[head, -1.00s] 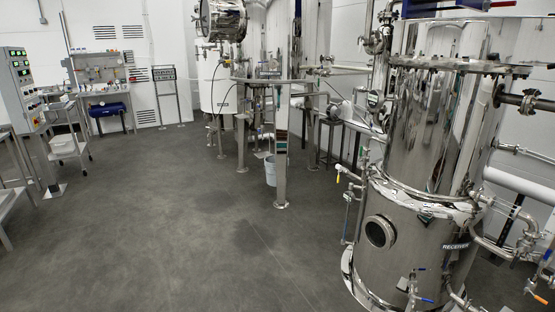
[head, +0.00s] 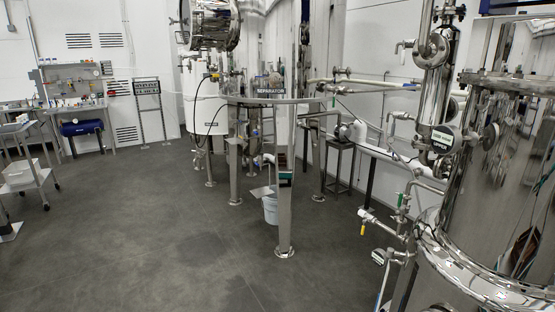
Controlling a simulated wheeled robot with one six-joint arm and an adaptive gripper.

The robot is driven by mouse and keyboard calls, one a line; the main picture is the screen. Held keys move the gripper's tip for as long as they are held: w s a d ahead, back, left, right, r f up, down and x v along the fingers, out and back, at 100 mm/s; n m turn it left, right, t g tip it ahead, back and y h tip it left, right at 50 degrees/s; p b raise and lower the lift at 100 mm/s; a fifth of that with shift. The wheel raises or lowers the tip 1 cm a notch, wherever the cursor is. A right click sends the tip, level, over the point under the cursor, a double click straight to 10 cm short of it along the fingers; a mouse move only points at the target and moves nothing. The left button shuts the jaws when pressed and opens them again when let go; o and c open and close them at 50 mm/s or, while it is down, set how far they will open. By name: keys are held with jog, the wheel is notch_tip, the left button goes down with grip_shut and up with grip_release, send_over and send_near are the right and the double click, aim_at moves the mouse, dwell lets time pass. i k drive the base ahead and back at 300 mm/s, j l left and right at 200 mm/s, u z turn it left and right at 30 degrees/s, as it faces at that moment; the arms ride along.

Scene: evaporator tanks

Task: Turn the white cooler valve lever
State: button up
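My gripper is not in view. I cannot pick out with certainty a white lever marked as the cooler's. A small pipe valve (head: 404,45) with a pale handle sits at the upper right, beside a steel column (head: 438,90); it is too small to tell its lever's position. A valve with a yellow lever (head: 363,230) hangs low, left of the large steel tank (head: 490,205). A valve with a green lever (head: 400,200) stands just above it to the right.
The separator's steel leg (head: 285,215) stands mid-floor, with a bucket (head: 270,210) behind it. A white tank (head: 205,100) is at the back. A workbench (head: 85,112) and a wheeled cart (head: 25,175) are at left. The grey floor (head: 150,235) is clear at centre left.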

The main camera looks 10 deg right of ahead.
aim_at(405, 43)
jog(key=i+z, duration=0.35)
jog(key=i, duration=0.3)
jog(key=i+j+z, duration=0.15)
jog(key=i+z, duration=0.25)
jog(key=i, duration=0.25)
